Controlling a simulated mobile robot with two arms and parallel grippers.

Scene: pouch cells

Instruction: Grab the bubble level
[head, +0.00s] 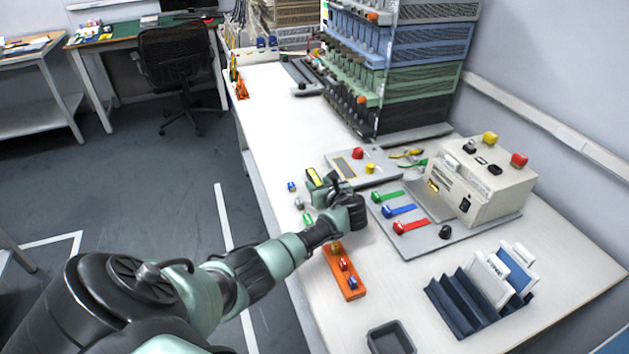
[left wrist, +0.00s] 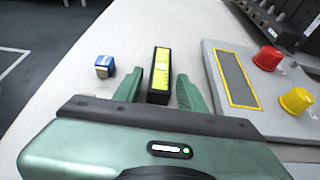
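The bubble level is a small black bar with a yellow-green top (left wrist: 160,72). In the left wrist view it lies on the white table between the two green fingers of my left gripper (left wrist: 158,90). The fingers are open, with a gap on each side of the level. In the head view my left gripper (head: 322,188) is over the table, and the yellow of the level (head: 314,175) shows at its fingertips. My right gripper is not in either view.
A blue block (left wrist: 104,66) lies left of the level. A grey panel (left wrist: 250,105) with red and yellow buttons stands close on the right. An orange holder (head: 344,272), a grey bin (head: 391,338) and a beige machine (head: 482,178) are also on the table.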

